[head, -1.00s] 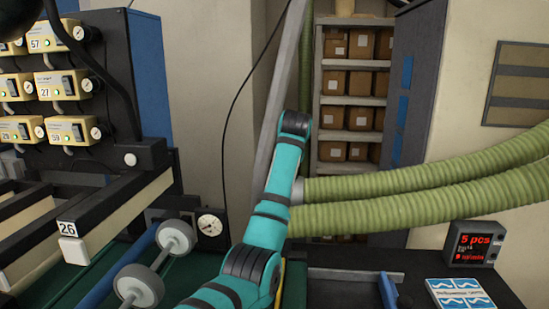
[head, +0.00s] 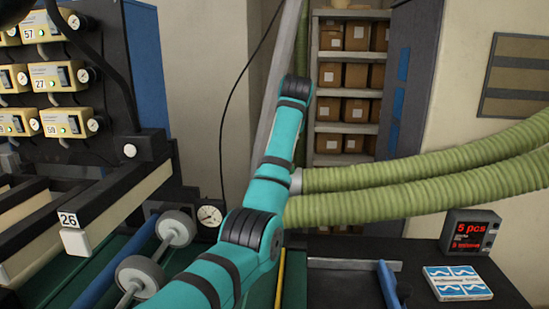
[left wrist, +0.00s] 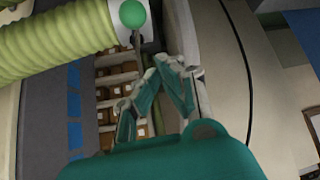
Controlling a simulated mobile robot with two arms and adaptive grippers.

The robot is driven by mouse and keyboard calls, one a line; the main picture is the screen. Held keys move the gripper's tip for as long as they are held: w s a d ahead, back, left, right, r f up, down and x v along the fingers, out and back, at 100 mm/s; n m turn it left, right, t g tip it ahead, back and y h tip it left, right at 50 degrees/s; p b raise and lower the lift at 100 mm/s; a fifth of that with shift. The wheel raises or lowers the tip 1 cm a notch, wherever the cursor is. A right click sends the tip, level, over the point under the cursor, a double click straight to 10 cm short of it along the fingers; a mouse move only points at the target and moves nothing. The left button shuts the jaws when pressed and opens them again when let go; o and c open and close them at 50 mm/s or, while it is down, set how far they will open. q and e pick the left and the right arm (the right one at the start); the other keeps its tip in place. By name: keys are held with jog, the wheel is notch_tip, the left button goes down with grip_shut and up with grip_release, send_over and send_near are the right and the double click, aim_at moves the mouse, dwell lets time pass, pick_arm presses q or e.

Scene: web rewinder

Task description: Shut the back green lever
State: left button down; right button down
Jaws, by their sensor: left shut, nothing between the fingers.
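A green ball knob (left wrist: 133,13) on a thin metal rod shows at the top of the left wrist view, beside the white end of a green ribbed hose. I cannot tell whether it is the back lever. My left gripper (left wrist: 155,76) is shut and empty, below the knob and apart from it in the picture. In the head view my teal arm rises up the middle, and I cannot make out its gripper or any green lever there. My right gripper is in neither view.
Two green ribbed hoses (head: 430,190) run from the right to behind my arm. A shelf with boxes (head: 343,90) stands behind. Rollers (head: 140,275), a gauge (head: 209,216) and a frame marked 26 (head: 75,243) are at left. A counter display (head: 470,238) stands at right.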

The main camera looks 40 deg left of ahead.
pick_arm(q)
jog(key=d+r, duration=0.1)
jog(key=w+d+r, duration=0.1)
jog(key=shift+w+d, duration=0.1)
jog(key=shift+d, duration=0.25)
jog(key=shift+s+a+r+b, duration=0.2)
jog(key=shift+s+r+b, duration=0.05)
jog(key=shift+r+b, duration=0.1)
jog(key=shift+w+d, duration=0.1)
jog(key=shift+d, duration=0.05)
jog(key=v, duration=0.6)
jog(key=shift+s+a+r, duration=0.25)
jog(key=shift+a+r, duration=0.05)
jog(key=shift+a, duration=0.05)
